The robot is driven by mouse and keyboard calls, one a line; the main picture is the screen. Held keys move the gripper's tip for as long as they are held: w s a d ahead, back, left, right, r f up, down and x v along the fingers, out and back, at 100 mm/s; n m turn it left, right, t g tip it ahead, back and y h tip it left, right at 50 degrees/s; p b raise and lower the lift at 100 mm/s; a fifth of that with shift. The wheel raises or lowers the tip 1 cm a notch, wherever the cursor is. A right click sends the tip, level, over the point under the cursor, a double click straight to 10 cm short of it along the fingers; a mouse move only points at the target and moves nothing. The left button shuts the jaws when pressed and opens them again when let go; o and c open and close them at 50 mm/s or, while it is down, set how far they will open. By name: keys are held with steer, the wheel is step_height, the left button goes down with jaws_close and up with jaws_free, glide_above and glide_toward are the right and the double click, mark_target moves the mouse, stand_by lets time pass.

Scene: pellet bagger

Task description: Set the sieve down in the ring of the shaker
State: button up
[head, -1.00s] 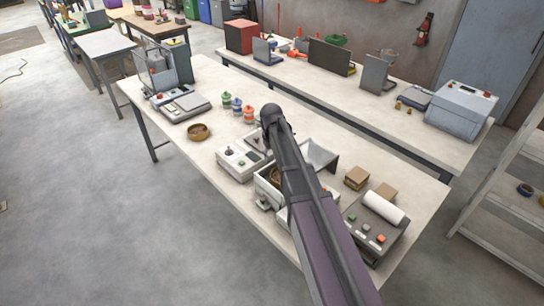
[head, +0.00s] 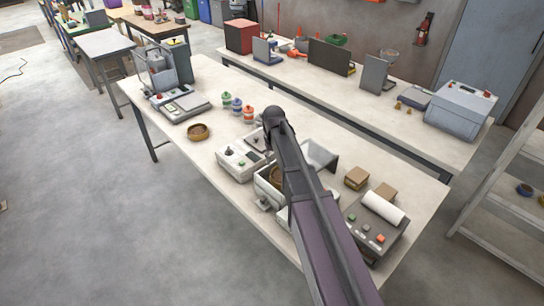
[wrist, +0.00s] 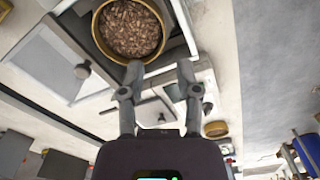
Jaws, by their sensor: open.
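A round vessel with a brass-coloured rim (wrist: 97,38), filled with brown pellets, shows at the top of the wrist view. It looks like the sieve and stands inside a white, box-like housing that may be the shaker. I cannot make out a separate ring around it. In the head view the white housing (head: 265,196) is partly hidden behind my arm. My gripper (wrist: 161,70) is open and empty. One fingertip appears near the lower rim of the vessel in the wrist view; I cannot tell whether it touches. The gripper is hidden in the head view.
A white device with a knob (head: 232,158) stands left of the housing. A brown round bowl (head: 198,132) lies farther left, near several coloured jars (head: 237,106). A grey machine with a white roll (head: 384,206) and cardboard boxes (head: 357,178) stand to the right.

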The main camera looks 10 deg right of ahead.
steer(key=s+d+m, duration=0.1)
steer(key=s+d, duration=0.1)
steer(key=s, duration=0.9)
steer(key=s+d+m, duration=0.1)
steer(key=s+d, duration=0.1)
steer(key=s, duration=0.9)
